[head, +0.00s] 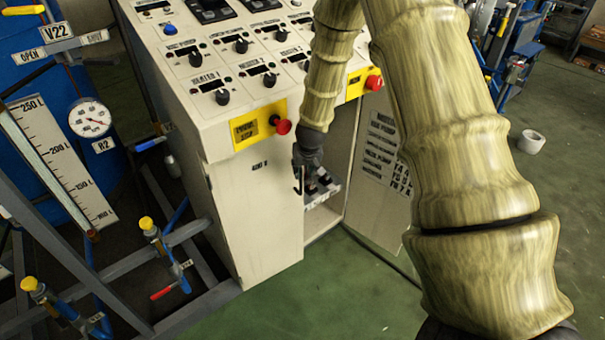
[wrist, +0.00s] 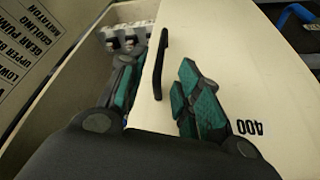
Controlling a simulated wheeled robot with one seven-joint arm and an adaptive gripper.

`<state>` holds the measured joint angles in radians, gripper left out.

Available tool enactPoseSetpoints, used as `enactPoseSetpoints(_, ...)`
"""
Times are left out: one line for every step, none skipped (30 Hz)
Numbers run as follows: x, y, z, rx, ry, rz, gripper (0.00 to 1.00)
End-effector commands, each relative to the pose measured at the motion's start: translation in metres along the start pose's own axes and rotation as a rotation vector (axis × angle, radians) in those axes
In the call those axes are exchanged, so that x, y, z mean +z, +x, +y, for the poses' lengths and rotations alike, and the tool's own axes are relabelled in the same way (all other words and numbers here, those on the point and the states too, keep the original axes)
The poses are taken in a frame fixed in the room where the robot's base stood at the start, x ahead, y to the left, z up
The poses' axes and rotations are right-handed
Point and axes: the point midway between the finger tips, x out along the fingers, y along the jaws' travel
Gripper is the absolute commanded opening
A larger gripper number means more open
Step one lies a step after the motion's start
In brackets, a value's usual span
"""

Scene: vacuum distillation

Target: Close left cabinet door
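The left cabinet door (head: 255,215) is a cream panel on the front of the control console. It seems to stand slightly ajar; the exact angle is hard to tell. Its black handle (wrist: 160,65) is near the free edge and also shows in the head view (head: 298,180). My gripper (wrist: 158,98) is open at this edge, with its teal-padded fingers apart on either side of the handle. One finger is over the cabinet opening, the other over the door face. I see no grip on the handle. In the head view my gripper (head: 305,160) is small and dark.
The right cabinet door (head: 380,165) stands open, with a printed label. Switch-like parts (head: 322,183) show inside the cabinet. Red emergency buttons (head: 282,126) stick out above the doors. Pipes and a grey frame (head: 190,232) stand left. The green floor (head: 330,295) in front is clear.

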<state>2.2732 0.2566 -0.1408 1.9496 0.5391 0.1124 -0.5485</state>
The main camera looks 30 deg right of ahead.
Motion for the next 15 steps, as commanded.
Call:
enactPoseSetpoints(-0.0002, -0.0044, 0.0003, 0.000, -0.001, 0.001, 0.34)
enactPoseSetpoints(0.0001, -0.0063, 0.0004, 0.001, 0.000, 0.000, 0.34)
enactPoseSetpoints(0.0002, -0.0086, 0.0005, 0.001, 0.000, 0.000, 0.34)
enactPoseSetpoints(0.0003, -0.0100, 0.0005, 0.001, 0.000, 0.000, 0.34)
enactPoseSetpoints(0.0003, -0.0112, 0.0005, 0.001, 0.000, 0.000, 0.34)
enactPoseSetpoints(0.0004, -0.0123, 0.0005, 0.001, 0.000, 0.000, 0.34)
enactPoseSetpoints(0.0004, -0.0128, 0.0005, 0.001, 0.001, 0.000, 0.34)
enactPoseSetpoints(0.0005, -0.0132, 0.0006, 0.001, 0.001, 0.000, 0.34)
enactPoseSetpoints(0.0004, -0.0135, 0.0005, 0.001, 0.001, 0.000, 0.34)
enactPoseSetpoints(0.0005, -0.0135, 0.0005, 0.000, 0.001, 0.000, 0.34)
enactPoseSetpoints(0.0005, -0.0135, 0.0005, 0.000, 0.001, -0.001, 0.34)
enactPoseSetpoints(0.0005, -0.0135, 0.0005, 0.000, 0.001, -0.001, 0.34)
enactPoseSetpoints(0.0005, -0.0134, 0.0005, 0.000, 0.001, -0.001, 0.34)
enactPoseSetpoints(0.0005, -0.0134, 0.0005, 0.000, 0.001, -0.001, 0.34)
enactPoseSetpoints(0.0004, -0.0134, 0.0005, 0.000, 0.001, 0.000, 0.34)
